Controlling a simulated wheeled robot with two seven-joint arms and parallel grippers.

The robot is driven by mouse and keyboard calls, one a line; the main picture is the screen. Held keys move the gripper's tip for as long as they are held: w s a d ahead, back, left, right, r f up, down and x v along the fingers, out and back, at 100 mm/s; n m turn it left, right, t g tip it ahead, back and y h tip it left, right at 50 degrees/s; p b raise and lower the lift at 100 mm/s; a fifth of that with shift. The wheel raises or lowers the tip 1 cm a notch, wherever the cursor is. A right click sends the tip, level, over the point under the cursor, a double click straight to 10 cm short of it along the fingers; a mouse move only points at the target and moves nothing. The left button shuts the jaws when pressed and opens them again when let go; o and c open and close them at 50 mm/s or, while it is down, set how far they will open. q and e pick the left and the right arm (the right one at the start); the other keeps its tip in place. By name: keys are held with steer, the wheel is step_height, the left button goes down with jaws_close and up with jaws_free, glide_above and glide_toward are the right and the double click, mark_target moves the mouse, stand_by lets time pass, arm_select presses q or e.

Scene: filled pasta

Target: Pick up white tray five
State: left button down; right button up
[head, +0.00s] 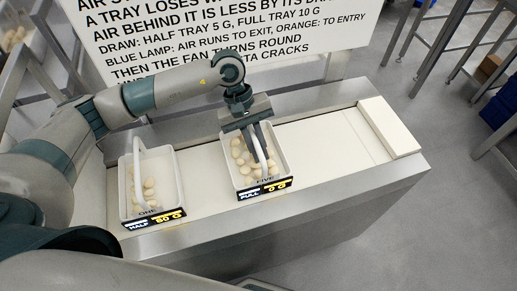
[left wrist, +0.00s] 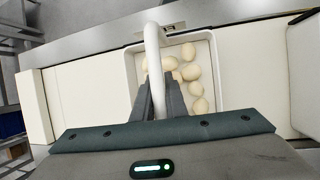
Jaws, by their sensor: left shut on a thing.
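White tray five (head: 284,163) stands on the pale belt near the middle of the head view, with several round pasta pieces in it. Its front label reads FIVE, FULL and 0 G. My left gripper (head: 257,139) reaches down over it and is shut on its white arched handle. In the left wrist view the fingers (left wrist: 158,100) close around the handle (left wrist: 152,45), and the tray's rim (left wrist: 212,75) shows around the pasta. I cannot tell whether the tray is lifted off the belt. My right gripper is not in view.
White tray one (head: 180,190), labelled HALF and 60 G, stands to the left with its own handle and pasta. A white block (head: 389,127) lies at the belt's right end. The belt (head: 322,140) between is clear. A text sign (head: 220,35) stands behind.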

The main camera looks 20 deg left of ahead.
arm_select(q)
steer(key=s+d+r+b, duration=0.6)
steer(key=d+r, duration=0.3)
steer(key=r, duration=0.2)
steer(key=shift+s+r+b, duration=0.25)
steer(key=shift+s+b, duration=0.15)
steer(key=shift+s, duration=0.25)
steer(key=shift+d, duration=0.1)
